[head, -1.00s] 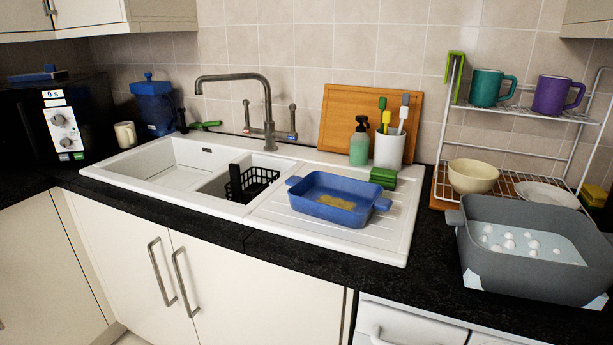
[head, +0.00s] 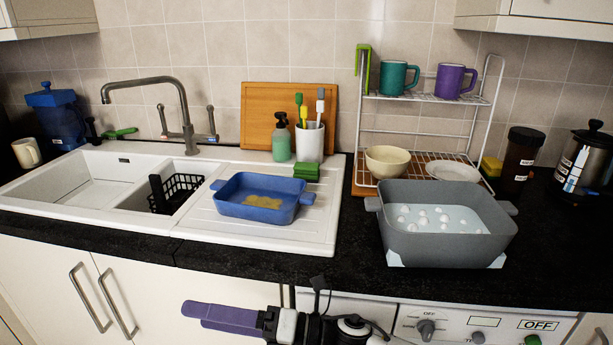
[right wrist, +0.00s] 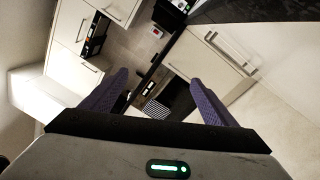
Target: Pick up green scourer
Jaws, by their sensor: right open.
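The green scourer (head: 306,171) is a small green block on the white draining board (head: 322,228), behind the right end of a blue pan (head: 258,198) and in front of a white pot of brushes (head: 310,143). My right gripper (head: 192,316) has purple fingers and is below the worktop, in front of the cupboard doors, well apart from the scourer. The right wrist view shows its two fingers (right wrist: 158,88) spread apart with nothing between them. The scourer is not in that view. My left gripper is not in view.
A soap bottle (head: 281,139) stands left of the brush pot. The tap (head: 187,110) arches over the sink at the left. A grey pan (head: 445,228) with white balls and a wire rack (head: 432,100) with mugs stand to the right. The black worktop edge (head: 230,257) lies above my gripper.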

